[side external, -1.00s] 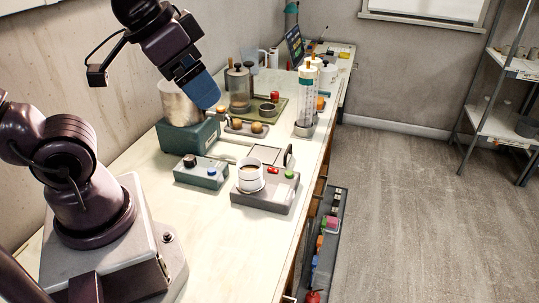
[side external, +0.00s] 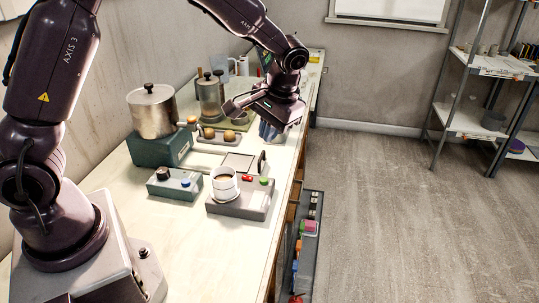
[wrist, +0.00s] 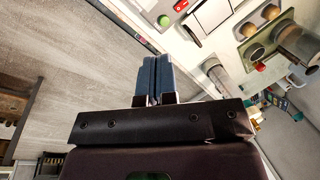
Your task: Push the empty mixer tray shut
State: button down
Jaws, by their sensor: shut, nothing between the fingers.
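The mixer is a teal box (side external: 160,149) with a lidded metal pot (side external: 152,110) on top. Its tray (side external: 238,161) stands pulled out to the right on pale rails, flat and empty, with an upright black handle (side external: 262,162) at its outer end. In the wrist view the tray (wrist: 211,12) is at the top, with its black handle (wrist: 192,37) on the side facing the fingers. My gripper (side external: 267,133) has blue fingers, shut and empty, near the table's right edge beyond the handle. In the wrist view the shut fingers (wrist: 155,62) are apart from the handle.
A grey box (side external: 240,203) with red and green buttons carries a white mug (side external: 225,184) in front of the tray. A teal control box (side external: 175,184) stands left of it. Behind the tray is a holder with brown balls (side external: 229,135). Open floor lies to the right.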

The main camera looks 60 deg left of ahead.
aim_at(251, 161)
jog(key=w+a+f+n+y, duration=0.4)
jog(key=w+f+n, duration=0.35)
jog(key=w, duration=0.35)
jog(key=x, duration=0.9)
jog(key=shift+a+f, duration=0.1)
jog(key=shift+f, duration=0.35)
jog(key=shift+s+a, duration=0.8)
jog(key=shift+s, duration=0.1)
jog(key=shift+s+a+f, duration=0.2)
jog(key=shift+s+a, duration=0.25)
jog(key=shift+s+a, duration=1.25)
